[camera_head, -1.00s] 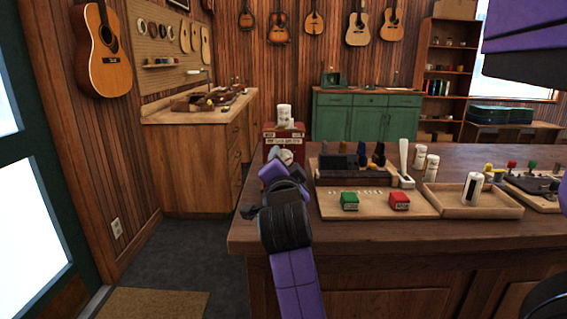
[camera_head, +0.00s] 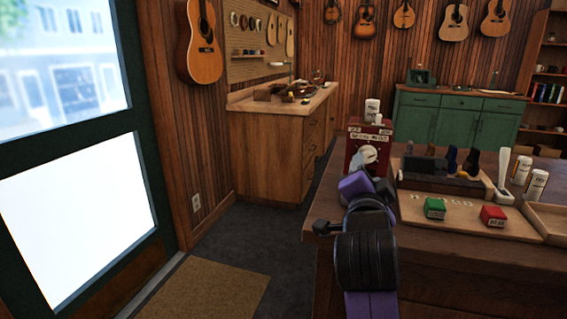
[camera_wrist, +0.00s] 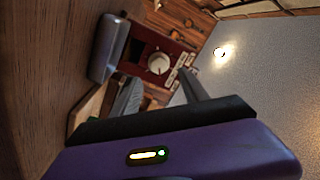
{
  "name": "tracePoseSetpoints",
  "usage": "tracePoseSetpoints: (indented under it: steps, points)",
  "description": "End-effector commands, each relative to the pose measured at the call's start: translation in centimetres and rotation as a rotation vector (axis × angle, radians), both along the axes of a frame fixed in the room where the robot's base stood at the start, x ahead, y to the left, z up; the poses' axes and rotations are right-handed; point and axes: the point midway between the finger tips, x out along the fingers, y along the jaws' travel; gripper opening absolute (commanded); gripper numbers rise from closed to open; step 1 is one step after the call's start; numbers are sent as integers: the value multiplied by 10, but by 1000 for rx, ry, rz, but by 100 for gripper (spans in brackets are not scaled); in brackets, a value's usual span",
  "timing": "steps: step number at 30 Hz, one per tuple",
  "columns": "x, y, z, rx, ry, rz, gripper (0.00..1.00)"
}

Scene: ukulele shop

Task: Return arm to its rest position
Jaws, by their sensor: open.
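My purple and black arm (camera_head: 366,260) reaches forward from the bottom of the head view, past the left end of the wooden workbench (camera_head: 330,225). Its far end points at a red box (camera_head: 354,145) with a pale round knob. The fingers are hard to make out in the head view. In the wrist view my gripper (camera_wrist: 160,88) is open, with two dark fingers apart and nothing between them. The red box (camera_wrist: 140,50) and its white knob (camera_wrist: 158,63) lie beyond the fingertips, apart from them as far as I can see.
A wooden tray (camera_head: 455,219) on the bench holds a green block (camera_head: 434,208) and a red block (camera_head: 493,217). White bottles (camera_head: 536,184) stand at right. A glazed door (camera_head: 85,210) is at left. The dark floor (camera_head: 225,232) before the wooden cabinet (camera_head: 262,160) is clear.

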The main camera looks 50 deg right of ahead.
Motion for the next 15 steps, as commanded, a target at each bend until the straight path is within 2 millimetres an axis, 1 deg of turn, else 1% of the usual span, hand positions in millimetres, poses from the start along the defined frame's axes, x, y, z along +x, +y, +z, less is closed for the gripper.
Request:
tracePoseSetpoints:
  steps: [8,11,14,15]
  points:
    - [0,0,2,-17,21,0,52]
    - [6,4,14,-92,63,22,52]
    - [18,14,35,-213,103,71,52]
    - [24,21,39,-263,127,95,52]
